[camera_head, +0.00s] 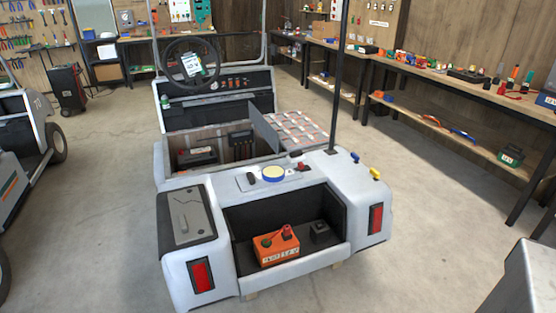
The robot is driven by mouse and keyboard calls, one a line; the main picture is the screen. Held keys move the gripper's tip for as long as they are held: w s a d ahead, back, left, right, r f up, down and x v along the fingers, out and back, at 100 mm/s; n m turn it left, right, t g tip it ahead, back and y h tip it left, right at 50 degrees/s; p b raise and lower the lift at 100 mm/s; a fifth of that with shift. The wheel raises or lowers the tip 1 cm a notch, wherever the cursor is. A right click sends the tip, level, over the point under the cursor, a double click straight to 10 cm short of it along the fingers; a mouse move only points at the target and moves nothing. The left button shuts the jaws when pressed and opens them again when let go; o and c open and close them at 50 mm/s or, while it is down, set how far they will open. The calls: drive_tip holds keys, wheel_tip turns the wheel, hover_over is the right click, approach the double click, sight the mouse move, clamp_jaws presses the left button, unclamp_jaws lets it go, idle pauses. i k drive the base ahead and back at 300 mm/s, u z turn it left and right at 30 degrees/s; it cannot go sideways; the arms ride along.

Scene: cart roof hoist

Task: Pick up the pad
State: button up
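A small round disc (272,173), pale yellow with a blue rim, lies flat on the white rear deck of the cart (225,178); it may be the pad, but I cannot tell for sure. A dark oval item (251,178) lies to its left on the same deck, and a small red and black item (302,166) lies to its right. A patterned seat cushion (296,130) sits further forward on the cart. My gripper is not in view.
An orange box (280,246) and a small black box (320,233) stand in the cart's rear bay. A dark post (340,80) rises from the deck. Workbenches (440,75) line the right wall. The floor around the cart is mostly clear.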

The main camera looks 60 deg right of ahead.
sight(297, 155)
drive_tip(key=z, duration=0.85)
drive_tip(key=k, duration=0.1)
drive_tip(key=u, duration=2.05)
drive_tip(key=k, duration=1.15)
drive_tip(key=z, duration=2.25)
